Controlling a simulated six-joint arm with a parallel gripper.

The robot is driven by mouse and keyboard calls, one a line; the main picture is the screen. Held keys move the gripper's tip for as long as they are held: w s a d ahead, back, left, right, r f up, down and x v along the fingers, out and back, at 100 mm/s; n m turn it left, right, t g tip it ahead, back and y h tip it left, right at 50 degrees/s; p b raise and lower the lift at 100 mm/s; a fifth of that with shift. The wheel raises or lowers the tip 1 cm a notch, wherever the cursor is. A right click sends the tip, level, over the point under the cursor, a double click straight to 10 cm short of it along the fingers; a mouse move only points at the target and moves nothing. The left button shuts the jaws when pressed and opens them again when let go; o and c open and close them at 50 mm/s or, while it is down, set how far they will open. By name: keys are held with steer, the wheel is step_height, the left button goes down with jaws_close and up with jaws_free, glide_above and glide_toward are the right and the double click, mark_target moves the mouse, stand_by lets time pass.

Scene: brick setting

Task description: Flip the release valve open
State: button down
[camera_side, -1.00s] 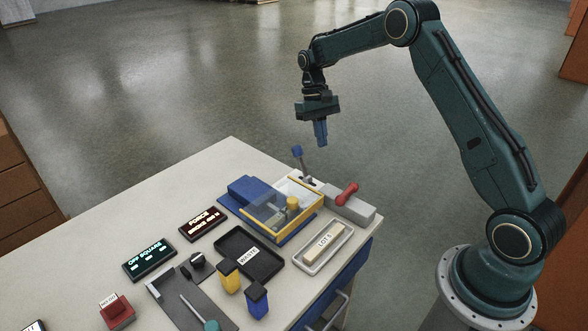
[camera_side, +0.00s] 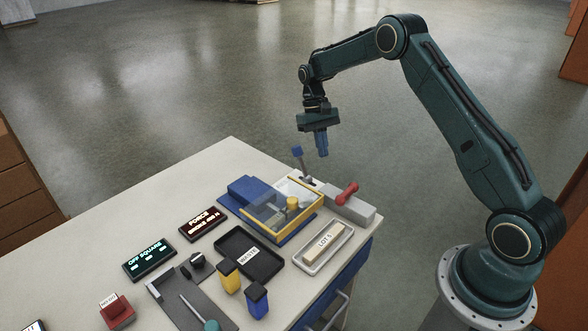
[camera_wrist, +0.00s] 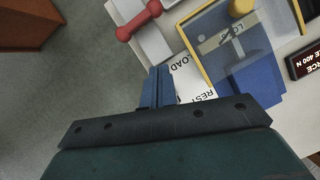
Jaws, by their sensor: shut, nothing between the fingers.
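A grey block (camera_side: 357,209) at the table's far right corner bears a red handle (camera_side: 348,193); in the wrist view the red handle (camera_wrist: 139,20) lies at the top. A grey lever with a blue knob (camera_side: 298,150) stands upright beside it, left of my gripper (camera_side: 322,154). No label shows which is the release valve. My gripper is shut and empty, in the air above and beyond the table edge, touching nothing.
A clear-covered press with a yellow frame (camera_side: 303,225) stands left of the block. Open floor lies behind the table.

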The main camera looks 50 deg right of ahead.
mark_target(347, 194)
steer(key=x, duration=0.9)
steer(key=shift+s+a, duration=0.2)
steer(key=shift+s, duration=0.3)
steer(key=shift+s+a, duration=0.25)
steer(key=shift+s, duration=0.4)
steer(key=shift+s+a, duration=0.25)
steer(key=shift+s, duration=0.45)
